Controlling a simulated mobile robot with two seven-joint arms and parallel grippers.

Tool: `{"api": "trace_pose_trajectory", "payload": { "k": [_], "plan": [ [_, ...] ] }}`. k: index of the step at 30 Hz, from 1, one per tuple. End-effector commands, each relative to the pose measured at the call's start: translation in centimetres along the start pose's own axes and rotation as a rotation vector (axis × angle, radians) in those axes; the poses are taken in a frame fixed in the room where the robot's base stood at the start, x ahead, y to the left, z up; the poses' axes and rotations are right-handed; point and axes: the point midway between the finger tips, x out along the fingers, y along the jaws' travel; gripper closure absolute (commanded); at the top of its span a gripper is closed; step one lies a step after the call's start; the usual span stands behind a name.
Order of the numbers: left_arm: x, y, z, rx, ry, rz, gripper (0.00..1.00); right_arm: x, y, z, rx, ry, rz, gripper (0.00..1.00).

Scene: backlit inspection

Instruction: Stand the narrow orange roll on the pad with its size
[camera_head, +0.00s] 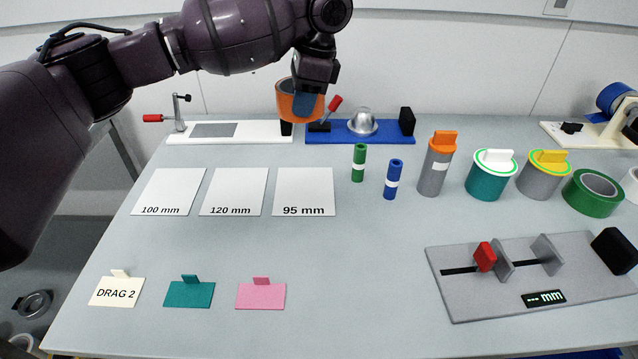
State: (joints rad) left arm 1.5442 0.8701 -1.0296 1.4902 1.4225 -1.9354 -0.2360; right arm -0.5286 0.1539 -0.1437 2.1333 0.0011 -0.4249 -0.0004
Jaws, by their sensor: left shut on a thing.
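The orange roll (287,108) is held in the air at the back of the table, in front of the blue fixture's left end. My left gripper (305,100) is shut on it from above, and a finger covers part of its front. Three white pads lie flat and empty at the left: "100 mm" (170,188), "120 mm" (234,187) and "95 mm" (304,187). The roll is behind and above the 95 mm pad, apart from it. My right gripper is not in view.
A grey measuring gauge (460,301) with a "--- mm" display is at front right. Green (359,163) and blue (393,180) cylinders, lidded canisters (487,180) and a green tape roll (593,193) stand behind it. Small tags (190,295) lie at front left. The front middle is clear.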

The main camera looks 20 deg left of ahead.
Motion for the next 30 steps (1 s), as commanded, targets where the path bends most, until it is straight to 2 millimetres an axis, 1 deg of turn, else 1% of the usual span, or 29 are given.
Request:
{"api": "trace_pose_trajectory", "payload": {
  "k": [4, 7, 15, 21, 25, 27, 30],
  "plan": [
    [0.1, 0.0, 0.0, 0.064, 0.001, -0.016, 1.0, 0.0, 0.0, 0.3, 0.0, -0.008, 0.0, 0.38],
    [1.3, 0.0, -0.2, 0.076, -0.001, -0.015, 1.0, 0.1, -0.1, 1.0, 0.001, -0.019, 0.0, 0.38],
    [7.2, 0.0, -1.7, 0.078, -0.003, -0.01, 1.0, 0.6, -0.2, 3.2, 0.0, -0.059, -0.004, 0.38],
    [11.3, 0.0, -2.6, 0.077, -0.003, -0.01, 1.0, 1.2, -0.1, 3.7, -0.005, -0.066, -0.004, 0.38],
    [13.2, 0.1, -3.1, 0.076, -0.001, -0.014, 1.0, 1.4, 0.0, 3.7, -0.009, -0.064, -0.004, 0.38],
    [13.7, 0.1, -3.2, 0.076, 0.0, -0.015, 1.0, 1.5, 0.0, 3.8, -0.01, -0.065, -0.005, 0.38],
    [14.0, 0.1, -3.3, 0.075, 0.001, -0.018, 1.0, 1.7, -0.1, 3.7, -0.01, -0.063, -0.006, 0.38]
  ]
}}
